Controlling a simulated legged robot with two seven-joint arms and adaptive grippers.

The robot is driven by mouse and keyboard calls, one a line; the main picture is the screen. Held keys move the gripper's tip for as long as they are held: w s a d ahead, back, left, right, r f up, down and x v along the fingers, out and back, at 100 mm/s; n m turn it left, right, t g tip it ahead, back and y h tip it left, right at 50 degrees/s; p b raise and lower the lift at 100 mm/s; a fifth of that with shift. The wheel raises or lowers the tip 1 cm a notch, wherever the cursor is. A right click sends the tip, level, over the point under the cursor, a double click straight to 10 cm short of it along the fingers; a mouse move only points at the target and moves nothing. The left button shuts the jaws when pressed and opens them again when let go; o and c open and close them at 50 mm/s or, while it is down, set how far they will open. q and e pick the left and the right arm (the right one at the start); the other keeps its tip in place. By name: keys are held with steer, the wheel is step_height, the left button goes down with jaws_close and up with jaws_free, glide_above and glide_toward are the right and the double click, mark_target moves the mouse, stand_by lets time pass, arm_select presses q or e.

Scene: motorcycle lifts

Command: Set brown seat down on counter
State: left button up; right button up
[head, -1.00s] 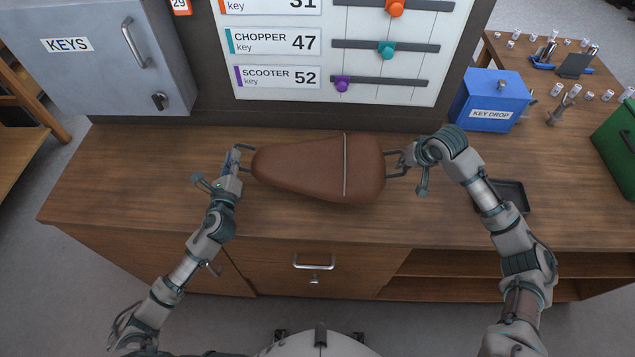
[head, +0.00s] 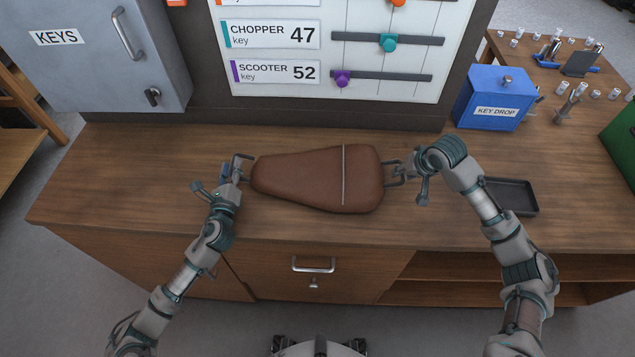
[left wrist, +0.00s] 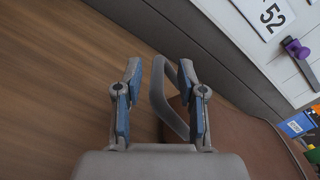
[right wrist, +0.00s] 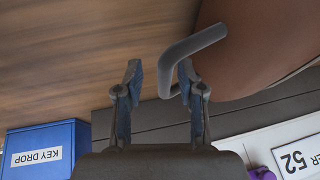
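The brown seat (head: 320,178), with a pale stripe across its wide end, lies flat at the counter (head: 150,165); it appears to rest on the top. It has a dark wire handle at each end. My left gripper (head: 235,170) is at the left handle. In the left wrist view its fingers (left wrist: 160,68) are apart, with the handle (left wrist: 166,97) between them, nearer the right finger. My right gripper (head: 398,170) is at the right handle. In the right wrist view its fingers (right wrist: 160,70) are apart, with the handle (right wrist: 192,47) between them near the right finger.
A blue key drop box (head: 493,97) stands at the back right. The counter's left part is clear.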

arm_select(q)
steer(key=shift+d, duration=0.2)
steer(key=shift+s, duration=0.25)
steer(key=s, duration=1.1)
steer(key=shift+s+f, duration=0.1)
steer(key=shift+f, duration=0.05)
arm_select(e)
steer(key=shift+a, duration=0.1)
arm_select(q)
steer(key=shift+s+d, duration=0.1)
steer(key=shift+s, duration=0.05)
arm_select(e)
steer(key=shift+r, duration=0.3)
steer(key=v, duration=1.1)
steer(key=shift+s, duration=0.2)
